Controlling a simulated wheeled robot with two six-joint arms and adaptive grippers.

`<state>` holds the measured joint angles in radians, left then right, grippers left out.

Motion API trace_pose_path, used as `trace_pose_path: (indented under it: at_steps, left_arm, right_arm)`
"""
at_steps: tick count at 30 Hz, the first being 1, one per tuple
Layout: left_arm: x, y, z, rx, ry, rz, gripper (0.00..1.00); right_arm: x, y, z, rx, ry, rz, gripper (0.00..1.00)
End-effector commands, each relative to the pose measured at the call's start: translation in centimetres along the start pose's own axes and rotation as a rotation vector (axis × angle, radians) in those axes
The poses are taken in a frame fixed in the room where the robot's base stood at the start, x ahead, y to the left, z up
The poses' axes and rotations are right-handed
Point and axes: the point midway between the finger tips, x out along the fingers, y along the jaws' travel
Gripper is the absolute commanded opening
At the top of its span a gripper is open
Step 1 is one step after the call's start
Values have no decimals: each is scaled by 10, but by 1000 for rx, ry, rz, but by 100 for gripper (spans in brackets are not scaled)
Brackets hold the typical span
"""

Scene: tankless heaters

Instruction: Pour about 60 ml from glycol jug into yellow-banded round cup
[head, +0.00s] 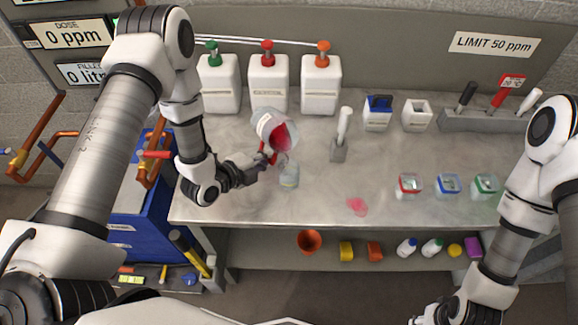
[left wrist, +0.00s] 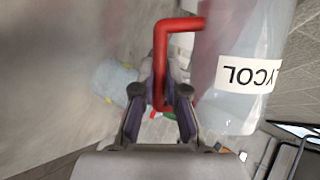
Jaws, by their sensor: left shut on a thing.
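The glycol jug (head: 262,122) is a translucent jug with a white label, tilted over above the bench, with red liquid inside toward its lower right. My left gripper (head: 266,158) is shut on its red handle. In the left wrist view, the jug (left wrist: 235,105) is at the right with its label upside down, and the handle (left wrist: 160,60) passes between the fingers (left wrist: 161,95). A pale bluish clear round cup (head: 289,176) stands just below the jug; it also shows in the left wrist view (left wrist: 114,80). My right gripper is out of view.
Several white capped jugs (head: 268,85) stand behind. A white-handled tool (head: 342,130) stands right of the jug. Small colour-rimmed containers (head: 448,185) stand at the right. The bench's front middle is mostly free.

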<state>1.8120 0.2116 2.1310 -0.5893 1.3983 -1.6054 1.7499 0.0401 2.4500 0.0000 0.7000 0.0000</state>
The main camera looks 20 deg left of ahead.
Motion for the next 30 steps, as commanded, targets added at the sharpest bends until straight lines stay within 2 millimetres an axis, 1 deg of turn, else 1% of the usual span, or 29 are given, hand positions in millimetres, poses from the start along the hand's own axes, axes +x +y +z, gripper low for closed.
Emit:
trace_pose_path:
  at_steps: [5,16,30]
  left_arm:
    - [0,0,-1,2,-1,-3,0]
    - [1,0,5,10,-4,-10,0]
    - [0,0,5,23,-9,-18,0]
  right_arm:
    - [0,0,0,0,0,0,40]
    - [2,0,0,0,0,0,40]
    - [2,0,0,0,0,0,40]
